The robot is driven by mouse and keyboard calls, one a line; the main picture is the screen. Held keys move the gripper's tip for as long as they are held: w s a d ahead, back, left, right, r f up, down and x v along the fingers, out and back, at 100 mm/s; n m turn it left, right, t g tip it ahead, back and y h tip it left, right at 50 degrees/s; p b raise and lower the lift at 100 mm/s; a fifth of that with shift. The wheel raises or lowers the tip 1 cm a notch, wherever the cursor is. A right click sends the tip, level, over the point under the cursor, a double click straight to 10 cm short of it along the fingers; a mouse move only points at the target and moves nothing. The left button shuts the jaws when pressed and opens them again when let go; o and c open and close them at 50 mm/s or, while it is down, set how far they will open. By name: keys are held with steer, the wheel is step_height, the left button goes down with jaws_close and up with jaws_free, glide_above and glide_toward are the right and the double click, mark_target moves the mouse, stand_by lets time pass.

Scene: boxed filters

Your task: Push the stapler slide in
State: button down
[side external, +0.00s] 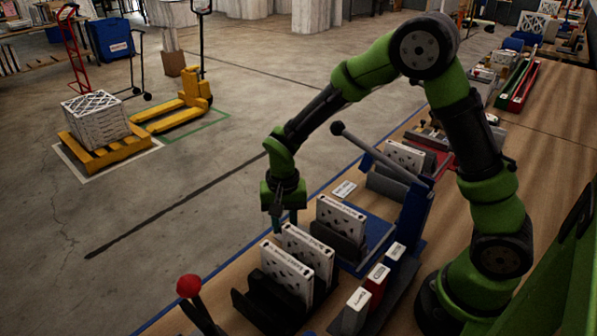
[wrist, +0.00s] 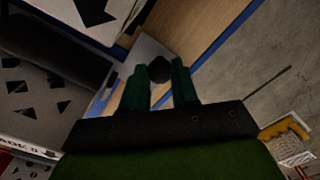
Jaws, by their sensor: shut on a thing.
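The stapler (side external: 413,212) is a blue upright body with a long grey lever (side external: 380,158) ending in a dark ball. A blue plate (side external: 377,232), seemingly its slide, extends left of it and bears a dark holder (side external: 345,243) with a white filter box (side external: 341,217). In the wrist view a round black knob (wrist: 159,69) sits between my two green fingers, at a grey plate edge (wrist: 146,50). The fingers are shut on it. In the side view the knob is hidden.
More filter boxes (side external: 308,250) stand in a black rack (side external: 268,304) at the front. Small labelled boxes (side external: 375,285) stand on a tray to the right. A red ball-topped handle (side external: 189,286) rises at the front left. Open floor lies beyond the table's blue edge.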

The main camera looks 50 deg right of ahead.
steer(key=d, duration=1)
steer(key=shift+d, duration=0.35)
steer(key=c, duration=0.9)
jaws_free()
steer(key=shift+c, duration=0.2)
steer(key=shift+o, duration=0.4)
steer(key=shift+a, duration=0.15)
